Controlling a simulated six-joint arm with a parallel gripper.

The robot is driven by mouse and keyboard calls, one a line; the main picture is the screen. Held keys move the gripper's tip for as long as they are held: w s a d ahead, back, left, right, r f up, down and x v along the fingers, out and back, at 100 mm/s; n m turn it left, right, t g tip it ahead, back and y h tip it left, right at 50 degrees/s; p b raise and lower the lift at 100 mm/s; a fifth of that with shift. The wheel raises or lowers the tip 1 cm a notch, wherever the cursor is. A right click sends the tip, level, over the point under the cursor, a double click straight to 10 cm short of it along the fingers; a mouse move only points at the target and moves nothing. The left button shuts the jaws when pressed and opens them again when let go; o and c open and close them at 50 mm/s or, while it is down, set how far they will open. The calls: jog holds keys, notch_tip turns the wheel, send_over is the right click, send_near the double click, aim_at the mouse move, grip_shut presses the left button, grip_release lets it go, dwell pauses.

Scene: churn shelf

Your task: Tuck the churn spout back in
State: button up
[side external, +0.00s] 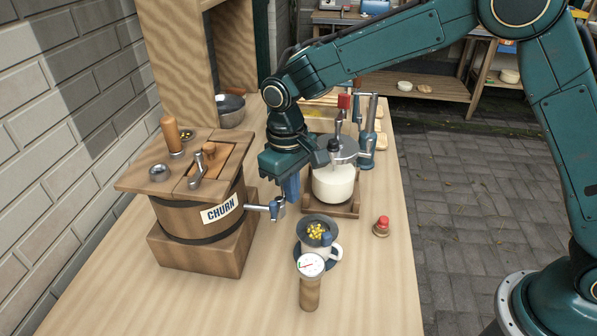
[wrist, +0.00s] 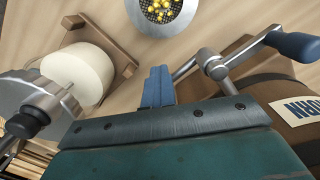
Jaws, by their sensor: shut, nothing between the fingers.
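The wooden churn (side external: 190,215), labelled CHURN, stands on a wooden block at the left. Its metal spout (side external: 258,207) sticks out from the right side, with a blue-tipped lever (side external: 279,209) at its end. In the wrist view the spout (wrist: 215,66) and its blue lever (wrist: 296,46) show at the upper right, beside the churn's label (wrist: 300,109). My gripper (side external: 291,190) points down just right of the spout's end, its blue fingers together and empty. The fingers (wrist: 158,86) sit left of the spout in the wrist view; contact cannot be told.
A cup with a strainer of yellow pieces (side external: 317,231) and a dial gauge (side external: 310,265) stand in front. A white jar under a press (side external: 333,184) stands close at the right. A red-topped piece (side external: 382,226) lies further right.

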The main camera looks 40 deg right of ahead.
jog(key=shift+o, duration=0.5)
jog(key=w+r, duration=0.1)
jog(key=a+r+t, duration=0.1)
jog(key=shift+w+a+r+y, duration=0.2)
jog(key=shift+w+r+y, duration=0.1)
jog(key=shift+w+r, duration=0.1)
jog(key=shift+o, duration=1.2)
jog(key=shift+r, duration=0.25)
jog(key=shift+s+d+r, duration=0.1)
jog(key=shift+d+r, duration=0.05)
jog(key=shift+r, duration=0.85)
jog(key=shift+d+r, duration=0.1)
jog(key=shift+r, duration=0.85)
jog(key=shift+d+r, duration=0.1)
jog(key=shift+s+d+r, duration=0.1)
jog(key=shift+d+r, duration=0.05)
jog(key=shift+r, duration=0.05)
jog(key=s+d+r+m+t, duration=0.2)
jog(key=s+d+r+t, duration=0.1)
jog(key=s+d+r, duration=0.9)
jog(key=s+d+f+t, duration=0.1)
jog(key=s+d, duration=0.3)
jog(key=s, duration=0.4)
jog(key=s+d+f+m+t, duration=0.1)
jog(key=s+d, duration=0.3)
jog(key=s, duration=0.4)
jog(key=shift+d+f, duration=0.2)
jog(key=shift+f, duration=0.6)
